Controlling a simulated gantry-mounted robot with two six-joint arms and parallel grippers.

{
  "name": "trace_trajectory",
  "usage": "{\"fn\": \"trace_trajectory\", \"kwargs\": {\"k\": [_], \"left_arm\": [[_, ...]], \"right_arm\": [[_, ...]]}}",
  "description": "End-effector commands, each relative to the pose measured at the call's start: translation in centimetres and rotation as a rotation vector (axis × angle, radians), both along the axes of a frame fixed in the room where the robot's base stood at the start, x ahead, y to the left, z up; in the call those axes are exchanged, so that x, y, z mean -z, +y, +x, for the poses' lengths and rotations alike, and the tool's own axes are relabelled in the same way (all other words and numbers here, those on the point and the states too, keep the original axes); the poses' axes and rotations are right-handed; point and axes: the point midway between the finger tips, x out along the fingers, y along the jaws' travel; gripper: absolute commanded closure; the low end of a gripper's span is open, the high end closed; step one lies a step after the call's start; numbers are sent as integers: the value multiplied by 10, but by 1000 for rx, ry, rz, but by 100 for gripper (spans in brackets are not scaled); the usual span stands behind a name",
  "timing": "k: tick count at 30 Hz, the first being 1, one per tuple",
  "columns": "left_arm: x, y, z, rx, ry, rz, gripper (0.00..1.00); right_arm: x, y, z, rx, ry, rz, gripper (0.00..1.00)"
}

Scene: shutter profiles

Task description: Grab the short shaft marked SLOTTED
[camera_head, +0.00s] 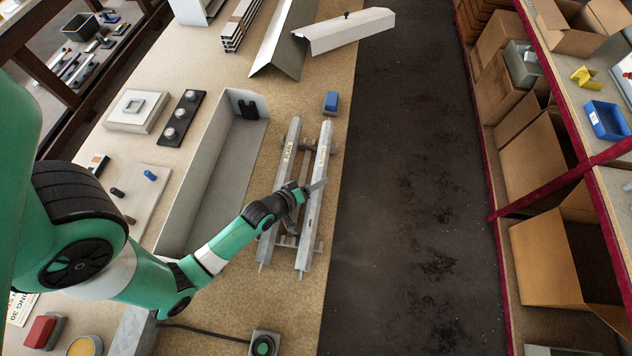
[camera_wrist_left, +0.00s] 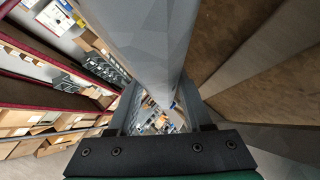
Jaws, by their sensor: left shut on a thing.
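Two grey shafts lie side by side on low supports on the bench: a left one (camera_head: 271,232) and a right one (camera_head: 306,235). Each carries a pale label with dark lettering too small to read, so I cannot tell which is marked SLOTTED. My left gripper (camera_head: 314,187) reaches across the left shaft and is shut on the right shaft near its middle. In the left wrist view a broad grey shaft (camera_wrist_left: 147,48) passes between the fingers of my left gripper (camera_wrist_left: 155,108). My right gripper is in neither view.
A long open grey channel (camera_head: 208,190) lies left of the shafts. A blue block (camera_head: 330,102) sits beyond them. Folded metal profiles (camera_head: 345,32) lie at the far end. A button box (camera_head: 264,345) stands near the front. The dark floor (camera_head: 410,200) right of the bench is clear.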

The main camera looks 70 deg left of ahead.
Motion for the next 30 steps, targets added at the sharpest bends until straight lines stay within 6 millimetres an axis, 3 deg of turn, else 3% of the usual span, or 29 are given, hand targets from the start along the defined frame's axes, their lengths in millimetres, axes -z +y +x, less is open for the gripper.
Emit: {"fn": "trace_trajectory", "kwargs": {"k": [6, 13, 15, 19, 30], "left_arm": [[-35, 0, 1, -1, -6, 2, 100], [-98, -38, -41, 6, -1, 3, 100], [-101, -57, -61, 14, 5, 3, 100], [-111, -79, -83, 19, 4, 3, 100], [-126, -94, -102, 5, 1, 1, 100]], "right_arm": [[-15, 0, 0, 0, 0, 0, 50], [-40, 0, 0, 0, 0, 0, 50], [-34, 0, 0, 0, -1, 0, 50], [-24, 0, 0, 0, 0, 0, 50], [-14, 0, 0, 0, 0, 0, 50]]}}
